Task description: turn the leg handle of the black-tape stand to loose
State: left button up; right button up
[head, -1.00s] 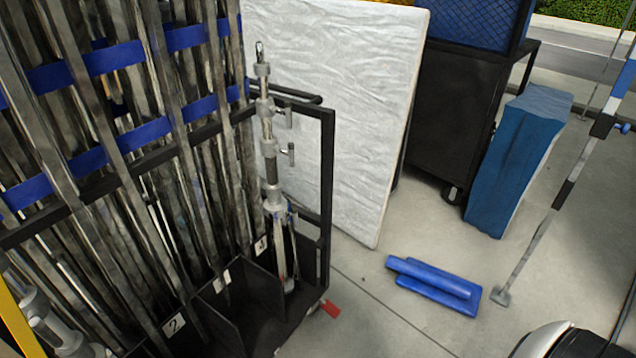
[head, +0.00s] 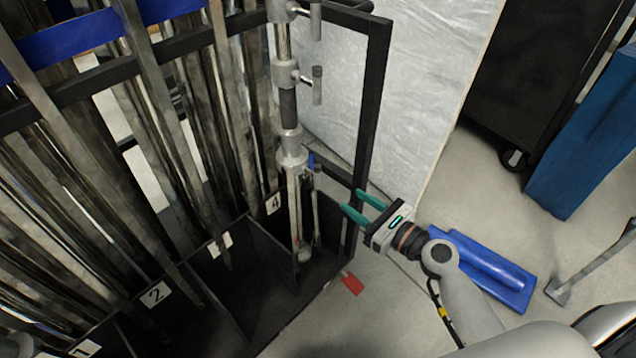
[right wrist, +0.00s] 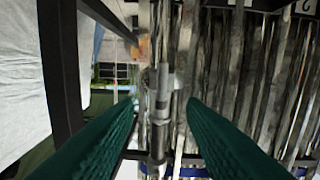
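The stand with a black tape band (head: 288,107) stands upright in the cart's corner compartment near label 4. Two grey side handles (head: 318,85) stick out to the right of its upper collars. A wider lower collar (head: 292,152) sits below the tape, with a small blue part (head: 310,160) beside it; I cannot tell its exact shape. My right gripper (head: 353,203) is open and empty, right of the stand's lower part by the cart's corner post. In the right wrist view the stand (right wrist: 160,125) appears between the two spread green fingers, apart from them. My left gripper is not in view.
The cart's black corner post (head: 374,100) rises between stand and gripper side. Metal poles (head: 150,130) fill the cart on the left. A white board (head: 420,90) leans behind. A blue flat object (head: 490,270) lies on the floor, and a red piece (head: 352,284) is by the cart.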

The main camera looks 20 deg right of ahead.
aim_at(320, 174)
jog(key=x, duration=0.3)
jog(key=r+x, duration=0.1)
jog(key=x, duration=0.3)
jog(key=r+x, duration=0.1)
jog(key=x, duration=0.3)
jog(key=shift+a+f+p, duration=0.1)
jog(key=shift+a+p, duration=0.1)
jog(key=shift+p, duration=0.15)
jog(key=shift+w+a, duration=0.2)
jog(key=shift+w, duration=0.2)
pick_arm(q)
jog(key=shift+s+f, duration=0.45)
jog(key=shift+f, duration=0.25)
pick_arm(e)
grip_shut()
